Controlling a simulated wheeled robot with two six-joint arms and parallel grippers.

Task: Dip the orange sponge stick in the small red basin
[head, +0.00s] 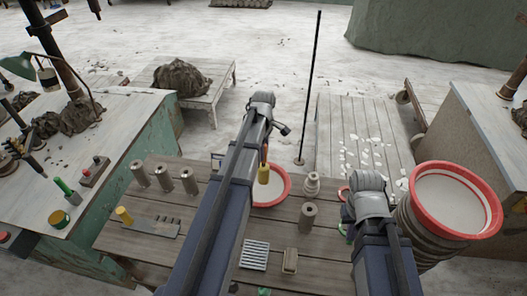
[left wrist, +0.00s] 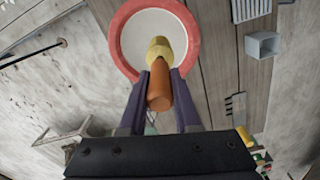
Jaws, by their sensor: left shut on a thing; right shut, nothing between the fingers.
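The orange sponge stick (head: 264,174) has an orange handle and a yellow sponge end. My left gripper (head: 265,152) is shut on its handle, which also shows between the two fingers in the left wrist view (left wrist: 159,88). The yellow end points down over the small red basin (head: 286,186), a red-rimmed bowl with a pale inside, partly hidden by my left arm in the head view. In the left wrist view the sponge end overlaps the basin's near part (left wrist: 119,42). I cannot tell whether it touches the contents. My right gripper is hidden behind my right arm.
A large red-rimmed tub (head: 486,230) stands at the right. Grey cylinders (head: 163,177) stand on the left of the wooden table, and a grey cylinder (head: 307,216) stands right of the small basin. A ribbed block (head: 254,255) lies in front.

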